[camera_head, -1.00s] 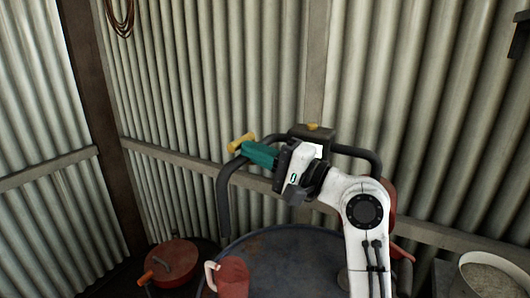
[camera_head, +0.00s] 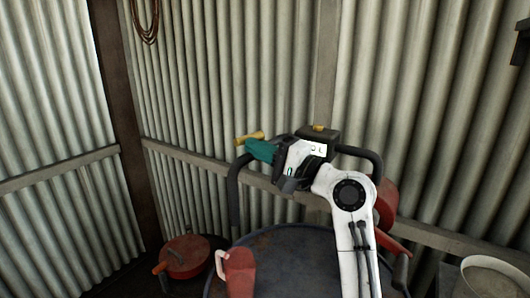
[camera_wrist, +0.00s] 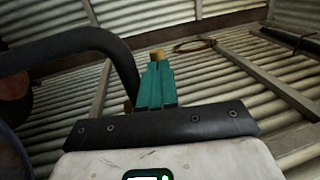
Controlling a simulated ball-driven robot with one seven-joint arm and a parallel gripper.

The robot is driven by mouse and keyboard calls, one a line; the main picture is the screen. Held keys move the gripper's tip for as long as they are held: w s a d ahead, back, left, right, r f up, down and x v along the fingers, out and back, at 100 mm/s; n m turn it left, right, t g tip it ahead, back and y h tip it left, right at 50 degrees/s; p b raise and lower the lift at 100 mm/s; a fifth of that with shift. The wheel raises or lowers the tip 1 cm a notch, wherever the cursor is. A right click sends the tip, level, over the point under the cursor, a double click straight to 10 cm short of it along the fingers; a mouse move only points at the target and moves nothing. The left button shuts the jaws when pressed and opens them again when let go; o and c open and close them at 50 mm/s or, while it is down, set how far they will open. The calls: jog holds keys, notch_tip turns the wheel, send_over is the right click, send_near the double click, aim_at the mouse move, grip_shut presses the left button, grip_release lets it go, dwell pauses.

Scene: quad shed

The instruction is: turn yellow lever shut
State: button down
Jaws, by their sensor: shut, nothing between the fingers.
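The yellow lever (camera_head: 249,138) shows at the left of a dark curved pipe, just beyond the teal fingers of my gripper (camera_head: 249,148). In the wrist view, a yellow piece shows at the tips of my gripper (camera_wrist: 157,60), and a small yellow end shows left of the finger base. My gripper is shut with nothing held between its fingers. It is at or very close to the lever; I cannot tell whether they touch. The lever's middle is partly hidden by the fingers. A second, small yellow knob (camera_head: 319,128) sits on a dark box.
The dark curved pipe (camera_head: 233,195) runs beside my gripper. Below are a dark blue drum top (camera_head: 300,262), a red jug (camera_head: 239,272) and a red round can (camera_head: 187,257). A pale bowl (camera_head: 492,275) stands at the lower right. Corrugated walls close the back.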

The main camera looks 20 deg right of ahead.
jog(key=shift+w+a+p, duration=0.4)
jog(key=shift+w+a, duration=0.3)
jog(key=shift+a, duration=0.15)
jog(key=shift+w+a, duration=0.25)
jog(key=shift+w+a+f, duration=0.1)
jog(key=shift+w, duration=0.05)
